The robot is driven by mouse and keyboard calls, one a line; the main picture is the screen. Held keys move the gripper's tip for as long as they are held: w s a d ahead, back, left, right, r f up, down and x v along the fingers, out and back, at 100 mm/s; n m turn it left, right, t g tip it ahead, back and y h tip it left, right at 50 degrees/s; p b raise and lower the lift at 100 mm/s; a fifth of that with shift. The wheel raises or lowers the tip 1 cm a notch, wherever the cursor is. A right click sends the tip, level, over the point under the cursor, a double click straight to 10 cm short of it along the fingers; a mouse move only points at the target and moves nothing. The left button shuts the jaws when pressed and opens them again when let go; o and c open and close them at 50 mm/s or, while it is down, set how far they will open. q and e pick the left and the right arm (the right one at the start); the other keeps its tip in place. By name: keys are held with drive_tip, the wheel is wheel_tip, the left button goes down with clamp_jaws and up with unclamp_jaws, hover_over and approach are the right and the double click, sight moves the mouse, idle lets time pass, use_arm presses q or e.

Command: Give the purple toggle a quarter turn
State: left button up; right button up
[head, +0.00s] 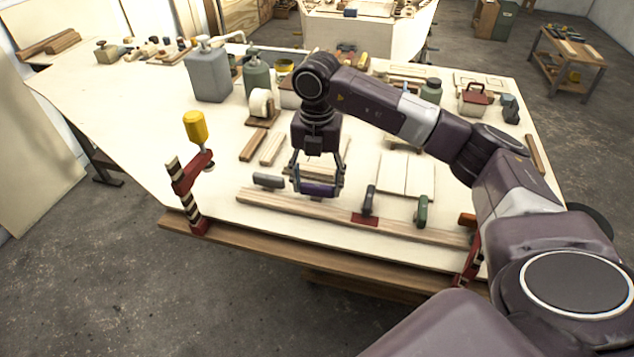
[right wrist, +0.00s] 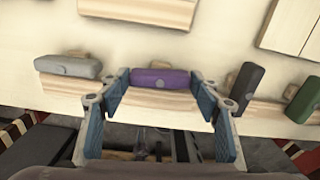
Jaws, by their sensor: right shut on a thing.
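The purple toggle (head: 319,190) sits on a long wooden strip (head: 268,201) near the table's front edge. Its long side lies along the strip. My right gripper (head: 318,187) reaches down over it, with one finger at each end of the toggle. The right wrist view shows the purple toggle (right wrist: 160,78) lengthwise between the two blue-padded fingers (right wrist: 160,92), and the gripper is shut on it. My left gripper is not in view.
On the same strip are a grey toggle (head: 268,180) lying lengthwise, and a dark toggle (head: 369,200) and green toggle (head: 421,211) lying crosswise. A red-and-black clamp with a yellow handle (head: 195,127) stands at left. Bottles and a tape roll (head: 261,104) are farther back.

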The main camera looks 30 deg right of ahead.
sight(317, 185)
drive_tip(key=shift+w+r+m, duration=0.1)
drive_tip(key=shift+r+m, duration=0.05)
drive_tip(key=shift+m, duration=0.15)
drive_tip(key=o, duration=1.2)
drive_tip(key=shift+c, duration=0.2)
wheel_tip(317, 185, up, 12)
idle(0.4)
